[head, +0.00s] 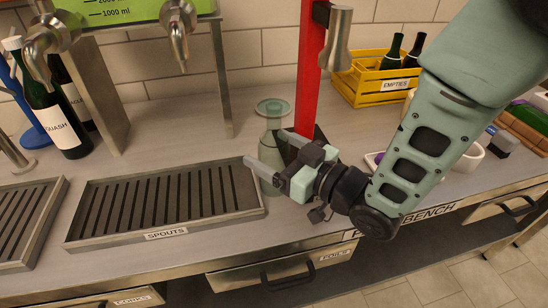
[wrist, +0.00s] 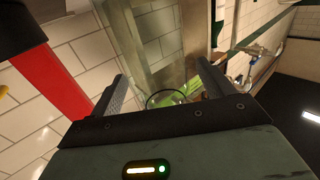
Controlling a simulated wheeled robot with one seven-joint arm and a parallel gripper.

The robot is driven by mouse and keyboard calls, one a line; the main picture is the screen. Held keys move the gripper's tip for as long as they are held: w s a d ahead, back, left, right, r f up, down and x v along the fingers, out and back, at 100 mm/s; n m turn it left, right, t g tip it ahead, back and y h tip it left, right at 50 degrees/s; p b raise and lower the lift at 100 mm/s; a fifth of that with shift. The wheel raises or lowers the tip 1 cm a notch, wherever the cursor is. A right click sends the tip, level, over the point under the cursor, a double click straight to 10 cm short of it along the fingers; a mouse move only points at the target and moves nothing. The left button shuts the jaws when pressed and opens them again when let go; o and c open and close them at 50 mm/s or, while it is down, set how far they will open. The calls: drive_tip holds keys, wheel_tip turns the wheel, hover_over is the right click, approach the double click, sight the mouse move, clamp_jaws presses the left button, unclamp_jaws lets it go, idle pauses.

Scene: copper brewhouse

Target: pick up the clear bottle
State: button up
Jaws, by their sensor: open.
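The clear bottle (head: 273,120), a greenish see-through carafe with a wide flared top, stands upright on the bench to the right of the spouts tray. My gripper (head: 264,147) is open and reaches in from the right at the height of the bottle's body. One finger crosses in front of the bottle; the other is at its far right side. In the wrist view, the clear bottle (wrist: 165,45) shows as faint glass between the spread fingers of my gripper (wrist: 162,70). I cannot tell whether either finger touches it.
A red post (head: 309,70) rises close behind the bottle. The spouts drip tray (head: 165,233) lies to the left, with steel taps (head: 178,30) above. A dark squash bottle (head: 56,118) stands far left. A yellow empties crate (head: 372,83) is behind right.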

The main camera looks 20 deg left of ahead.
drive_tip(key=c, duration=1.2)
